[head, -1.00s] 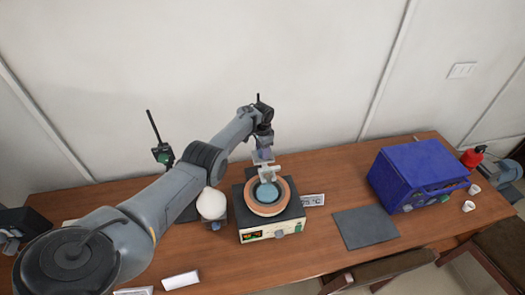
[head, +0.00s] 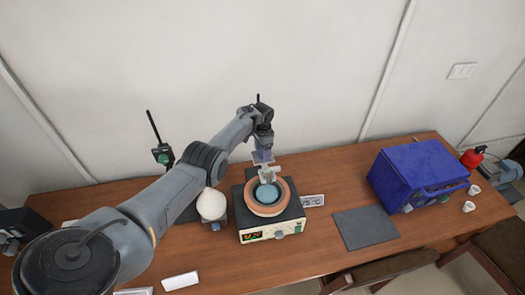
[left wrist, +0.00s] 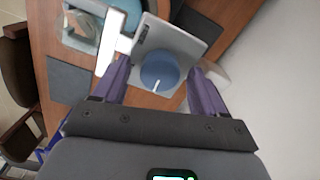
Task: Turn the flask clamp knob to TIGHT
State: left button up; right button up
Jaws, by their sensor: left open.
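A round blue knob (left wrist: 158,66) with a white pointer line sits on a grey plate (left wrist: 184,41) in the left wrist view. My left gripper (left wrist: 160,76) is open, with one purple finger on each side of the knob. I cannot tell whether the fingers touch it. In the head view my left gripper (head: 263,157) is above the back of a heater (head: 254,234) with a round brown-rimmed well. There the gripper hides the knob, and any TIGHT mark is too small to read. My right gripper is not in view.
A white round vessel (head: 211,204) stands left of the heater. A dark stand with a pole (head: 154,130) is behind it. A temperature card (head: 313,200), a dark mat (head: 365,228) and a blue furnace (head: 415,172) lie to the right. White cups (head: 469,206) stand at the far right.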

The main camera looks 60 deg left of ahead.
aim_at(262, 152)
pick_arm(q)
notch_tip(262, 152, up, 11)
jog(key=p, duration=0.2)
jog(key=shift+f, duration=0.15)
dwell(0.5)
